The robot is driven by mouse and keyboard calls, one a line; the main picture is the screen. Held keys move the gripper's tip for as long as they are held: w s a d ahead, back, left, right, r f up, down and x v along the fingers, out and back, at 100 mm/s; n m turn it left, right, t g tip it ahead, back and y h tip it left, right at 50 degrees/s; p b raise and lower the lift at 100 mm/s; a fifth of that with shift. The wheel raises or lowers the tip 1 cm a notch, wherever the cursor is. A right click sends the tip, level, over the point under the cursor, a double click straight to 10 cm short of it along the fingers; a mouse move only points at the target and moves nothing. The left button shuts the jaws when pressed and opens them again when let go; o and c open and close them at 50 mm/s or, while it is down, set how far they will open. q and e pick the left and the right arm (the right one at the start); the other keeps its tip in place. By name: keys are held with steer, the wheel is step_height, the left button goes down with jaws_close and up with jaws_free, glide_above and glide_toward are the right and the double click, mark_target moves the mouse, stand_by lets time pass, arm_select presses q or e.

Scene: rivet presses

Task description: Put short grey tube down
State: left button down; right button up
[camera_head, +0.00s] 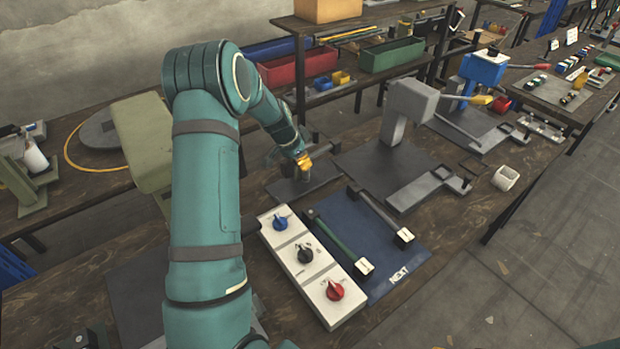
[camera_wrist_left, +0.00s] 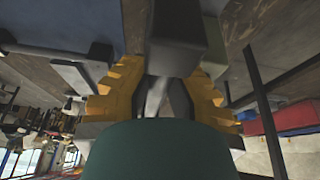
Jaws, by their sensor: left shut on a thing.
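My left gripper (camera_head: 303,160) has yellow fingers and hangs over a flat dark grey plate (camera_head: 318,180) on the bench, behind the blue mat. In the left wrist view the left gripper (camera_wrist_left: 160,98) is shut on a short grey tube (camera_wrist_left: 155,98), which shows as a light grey strip between the fingers. In the head view a small grey upright piece shows just under the fingertips; I cannot tell whether it is the tube's end or part of the plate's fixture, nor whether the tube touches the plate. My right gripper is out of view.
A blue mat (camera_head: 372,252) marked NEXT holds a green tube (camera_head: 333,240) and a dark grey tube (camera_head: 376,211) with white tags. A white panel (camera_head: 318,276) with three knobs stands beside it. A grey press (camera_head: 407,112) stands to the right, a white ring (camera_head: 505,178) beyond.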

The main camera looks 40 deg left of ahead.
mark_target(286, 162)
arm_select(q)
steer(key=shift+w+a+f, duration=0.1)
steer(key=shift+a+f, duration=0.1)
steer(key=shift+a, duration=0.1)
step_height(286, 162, down, 10)
steer(key=shift+r+b, duration=0.2)
steer(key=shift+b, duration=0.35)
steer(key=shift+r, duration=0.1)
steer(key=c, duration=1.4)
jaws_free()
steer(key=shift+f, duration=0.2)
steer(key=shift+o, duration=0.4)
steer(key=shift+r, duration=0.1)
steer(key=shift+r, duration=0.1)
steer(key=p+v, duration=0.1)
steer(key=v, duration=1.1)
